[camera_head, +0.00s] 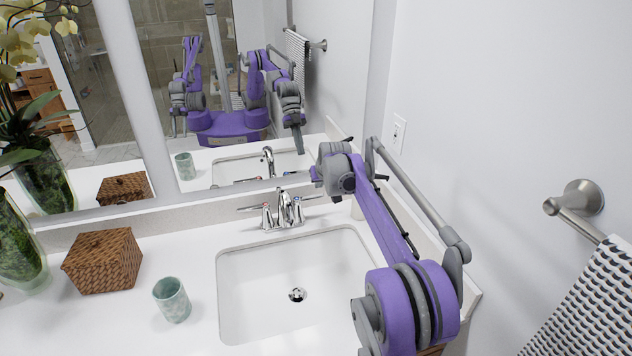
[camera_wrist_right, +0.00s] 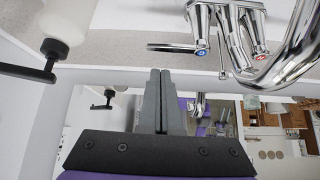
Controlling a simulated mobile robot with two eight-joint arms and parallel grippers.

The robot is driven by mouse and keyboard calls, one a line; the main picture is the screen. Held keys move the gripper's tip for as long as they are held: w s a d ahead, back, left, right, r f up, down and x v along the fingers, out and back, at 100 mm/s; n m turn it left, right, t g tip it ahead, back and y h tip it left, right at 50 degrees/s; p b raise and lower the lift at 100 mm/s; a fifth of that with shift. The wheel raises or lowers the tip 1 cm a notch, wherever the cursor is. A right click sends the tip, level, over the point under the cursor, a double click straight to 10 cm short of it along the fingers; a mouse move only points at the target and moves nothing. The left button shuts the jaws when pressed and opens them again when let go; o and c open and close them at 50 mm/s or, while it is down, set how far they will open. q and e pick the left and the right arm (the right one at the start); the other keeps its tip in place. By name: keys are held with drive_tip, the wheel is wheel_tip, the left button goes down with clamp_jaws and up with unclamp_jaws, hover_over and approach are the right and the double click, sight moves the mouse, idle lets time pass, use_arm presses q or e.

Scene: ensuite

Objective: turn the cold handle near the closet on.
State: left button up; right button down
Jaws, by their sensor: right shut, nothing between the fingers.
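The chrome faucet (camera_head: 285,205) stands behind the sink. Its right-hand handle, the cold handle (camera_head: 300,206), is partly close to my right arm's end. In the right wrist view the cold handle (camera_wrist_right: 201,50) has a blue mark, and its lever points left. The hot handle (camera_wrist_right: 260,50) has a red mark. My right gripper (camera_wrist_right: 160,72) is shut and empty, its tips just short of the cold lever in that picture; no contact is seen. In the head view the right gripper (camera_head: 315,173) is small and partly hidden by its wrist. My left gripper shows only in the mirror.
The sink basin (camera_head: 297,290) is empty. A green cup (camera_head: 172,300), a woven box (camera_head: 103,260) and a plant vase (camera_head: 18,245) stand left of it. A soap dispenser (camera_wrist_right: 62,28) is near the faucet. The mirror and right wall are close to my right arm.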

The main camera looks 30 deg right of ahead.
sight(317, 195)
use_arm(q)
drive_tip(key=shift+w+r, duration=0.25)
drive_tip(key=shift+r, duration=0.1)
use_arm(e)
drive_tip(key=x, duration=0.7)
drive_tip(key=shift+w+d, duration=0.1)
drive_tip(key=shift+w, duration=0.1)
use_arm(q)
drive_tip(key=shift+f, duration=0.1)
use_arm(e)
drive_tip(key=shift+s+m+h, duration=0.4)
drive_tip(key=shift+m+h, duration=0.1)
drive_tip(key=shift+m, duration=0.2)
use_arm(q)
drive_tip(key=shift+w+r+p, duration=0.15)
drive_tip(key=shift+r+p, duration=0.3)
use_arm(e)
drive_tip(key=shift+s+a+m+g+h, duration=0.5)
drive_tip(key=shift+s+a+m+h, duration=0.25)
drive_tip(key=shift+s+m, duration=0.35)
drive_tip(key=shift+s+a+m+g+h, duration=0.55)
drive_tip(key=shift+s+a+m, duration=0.35)
drive_tip(key=shift+m, duration=0.3)
drive_tip(key=shift+s, duration=0.1)
